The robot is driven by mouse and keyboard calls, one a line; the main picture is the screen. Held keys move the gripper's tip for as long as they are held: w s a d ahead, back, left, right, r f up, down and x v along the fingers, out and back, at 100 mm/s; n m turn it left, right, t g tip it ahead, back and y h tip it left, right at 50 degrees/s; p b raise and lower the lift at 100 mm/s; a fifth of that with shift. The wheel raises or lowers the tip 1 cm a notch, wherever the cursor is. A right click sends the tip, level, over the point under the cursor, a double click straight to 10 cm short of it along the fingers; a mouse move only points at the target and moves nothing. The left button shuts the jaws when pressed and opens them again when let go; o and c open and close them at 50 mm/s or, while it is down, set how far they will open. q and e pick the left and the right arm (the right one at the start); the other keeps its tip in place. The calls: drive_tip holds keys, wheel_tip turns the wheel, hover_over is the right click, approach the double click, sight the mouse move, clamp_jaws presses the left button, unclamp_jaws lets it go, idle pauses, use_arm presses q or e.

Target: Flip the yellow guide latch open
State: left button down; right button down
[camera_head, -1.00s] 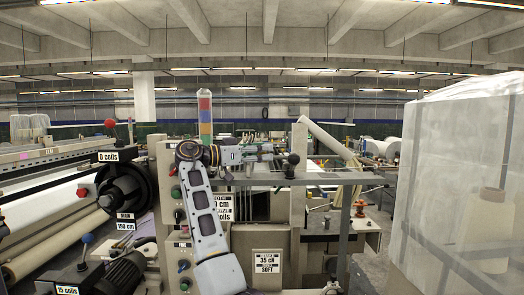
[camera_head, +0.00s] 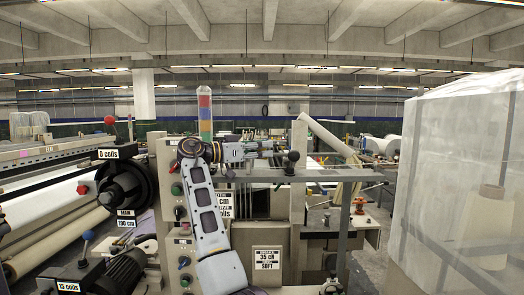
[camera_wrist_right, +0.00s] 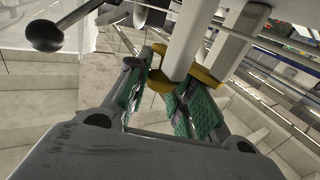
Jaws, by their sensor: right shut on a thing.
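The yellow guide latch (camera_wrist_right: 160,80) shows in the right wrist view, beside a pale post (camera_wrist_right: 187,38), with more yellow to the right of the post. My right gripper (camera_wrist_right: 165,88) has green-padded fingers, one on each side of the yellow piece, and is shut on it. In the head view my right gripper (camera_head: 263,150) is at the loom's upper rail, left of a black ball knob. The latch is too small to make out there. My left gripper is not in view.
A black ball-ended lever (camera_wrist_right: 45,35) is close by at the upper left of the wrist view. A grey rail (camera_head: 330,177) runs below my right gripper. A translucent-wrapped stack (camera_head: 455,190) stands at the right. A signal tower (camera_head: 205,115) rises behind my arm.

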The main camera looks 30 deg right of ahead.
drive_tip(key=shift+w+d+f+n+t+b, duration=0.15)
drive_tip(key=shift+n+t+b, duration=0.4)
drive_tip(key=shift+t+b, duration=0.35)
drive_tip(key=shift+w+d+r+n+t+b, duration=0.15)
drive_tip(key=shift+n+t+b, duration=0.4)
drive_tip(key=shift+t+b, duration=0.3)
drive_tip(key=shift+w+d+n+t+y+b, duration=0.1)
drive_tip(key=shift+w+n+t+y+b, duration=0.05)
drive_tip(key=shift+n+t+b, duration=0.4)
drive_tip(key=shift+w+d+n+t+y+b, duration=0.15)
drive_tip(key=shift+n+t+b, duration=0.15)
drive_tip(key=shift+t, duration=0.4)
drive_tip(key=shift+a, duration=0.1)
drive_tip(key=c, duration=1.3)
unclamp_jaws()
drive_tip(key=shift+o, duration=0.2)
drive_tip(key=v, duration=1.2)
